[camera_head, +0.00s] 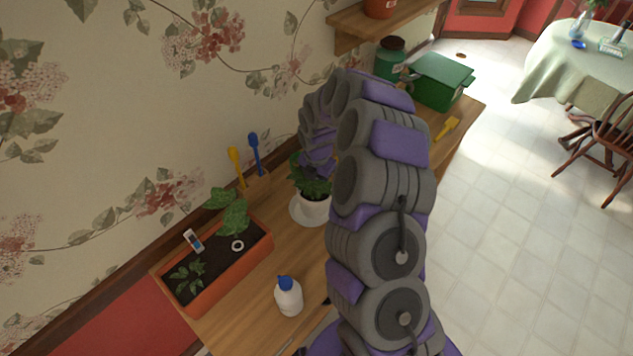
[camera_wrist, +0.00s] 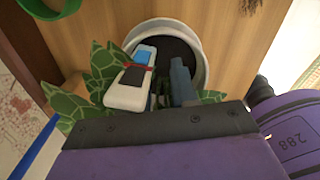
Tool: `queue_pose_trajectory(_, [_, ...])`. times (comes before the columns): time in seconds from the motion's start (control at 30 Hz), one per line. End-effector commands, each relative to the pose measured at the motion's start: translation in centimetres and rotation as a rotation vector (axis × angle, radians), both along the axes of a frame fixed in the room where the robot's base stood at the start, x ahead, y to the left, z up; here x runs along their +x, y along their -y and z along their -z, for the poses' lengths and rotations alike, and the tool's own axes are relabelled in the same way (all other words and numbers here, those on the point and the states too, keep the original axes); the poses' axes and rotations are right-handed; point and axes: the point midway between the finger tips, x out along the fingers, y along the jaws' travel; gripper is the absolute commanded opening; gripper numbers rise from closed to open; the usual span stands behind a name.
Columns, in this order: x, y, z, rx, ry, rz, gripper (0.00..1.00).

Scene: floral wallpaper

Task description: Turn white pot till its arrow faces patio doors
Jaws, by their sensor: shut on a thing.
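The white pot (camera_head: 313,209) stands upright on a white saucer (camera_head: 296,213) on the wooden bench, with a leafy green plant in it. My arm reaches over it and hides much of the plant. In the wrist view the pot's white rim (camera_wrist: 205,68) and dark soil show beyond my gripper (camera_wrist: 172,85). My gripper is shut at the pot; its grip point is largely hidden. A white tag-like thing with a blue end (camera_wrist: 132,86) and a red band lies beside the fingers, among green leaves (camera_wrist: 72,105). I cannot make out an arrow.
An orange planter (camera_head: 228,270) stands nearer on the bench, beside a white bottle with a blue cap (camera_head: 288,297). Yellow and blue tools (camera_head: 254,150) stand by the wall. A green box (camera_head: 438,82) and a yellow tool (camera_head: 446,128) are at the far end.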

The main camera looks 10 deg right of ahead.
Motion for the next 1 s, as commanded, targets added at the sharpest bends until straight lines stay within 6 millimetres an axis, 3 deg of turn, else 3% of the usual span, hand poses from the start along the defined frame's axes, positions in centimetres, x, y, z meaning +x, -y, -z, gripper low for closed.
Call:
queue_pose_trajectory(0.67, [1.4, -2.6, 0.5, -0.001, 0.003, -0.263, 0.00])
queue_pose_trajectory(1.0, [0.7, -3.3, 0.9, 0.003, -0.007, -0.458, 0.00])
